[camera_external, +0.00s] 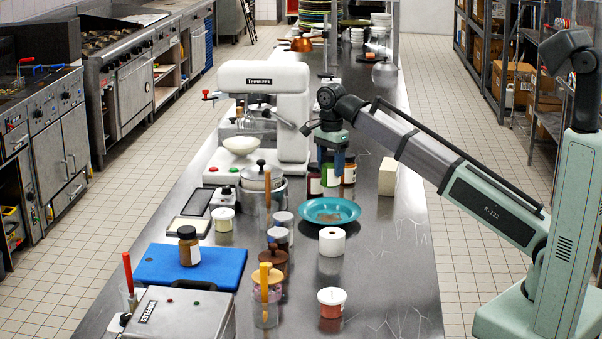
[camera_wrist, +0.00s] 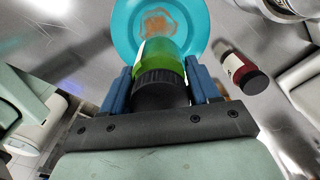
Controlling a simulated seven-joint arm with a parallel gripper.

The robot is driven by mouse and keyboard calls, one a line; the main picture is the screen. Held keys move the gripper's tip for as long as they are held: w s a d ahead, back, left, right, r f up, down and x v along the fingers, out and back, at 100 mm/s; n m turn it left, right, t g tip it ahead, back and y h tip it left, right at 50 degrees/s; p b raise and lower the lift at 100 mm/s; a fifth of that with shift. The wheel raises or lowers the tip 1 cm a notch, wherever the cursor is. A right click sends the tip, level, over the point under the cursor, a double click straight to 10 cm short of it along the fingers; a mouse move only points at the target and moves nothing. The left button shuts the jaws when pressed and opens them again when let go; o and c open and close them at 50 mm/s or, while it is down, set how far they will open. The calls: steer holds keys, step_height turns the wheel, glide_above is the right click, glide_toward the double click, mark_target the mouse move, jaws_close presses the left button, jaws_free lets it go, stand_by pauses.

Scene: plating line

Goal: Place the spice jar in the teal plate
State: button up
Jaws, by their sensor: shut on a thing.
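My gripper (camera_wrist: 160,88) is shut on a jar with green contents and a black lid, the spice jar (camera_wrist: 162,62). Its two blue fingers press on either side of the lid. In the external view my gripper (camera_external: 335,158) points down, with the green jar (camera_external: 330,176) below it, behind the teal plate. I cannot tell whether the jar's base touches the counter. The teal plate (camera_external: 312,217) is round, with a brownish patch in its middle. In the wrist view the plate (camera_wrist: 128,40) lies just beyond the jar, partly hidden by it.
A dark red jar (camera_external: 314,186) stands close to the left of the held jar; it also shows in the wrist view (camera_wrist: 245,75). A cream block (camera_external: 388,176) stands to the right. A white roll (camera_external: 332,241) and a lidded pot (camera_external: 262,182) are near the plate. The counter's right side is clear.

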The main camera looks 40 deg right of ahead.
steer(key=shift+f+m, duration=0.1)
steer(key=shift+m, duration=0.3)
steer(key=shift+f, duration=0.35)
glide_above(330, 217)
steer(key=shift+f, duration=4.5)
steer(key=shift+f, duration=0.1)
steer(key=o, duration=1.2)
step_height(330, 217, up, 12)
steer(key=shift+r, duration=0.1)
steer(key=shift+o, duration=0.3)
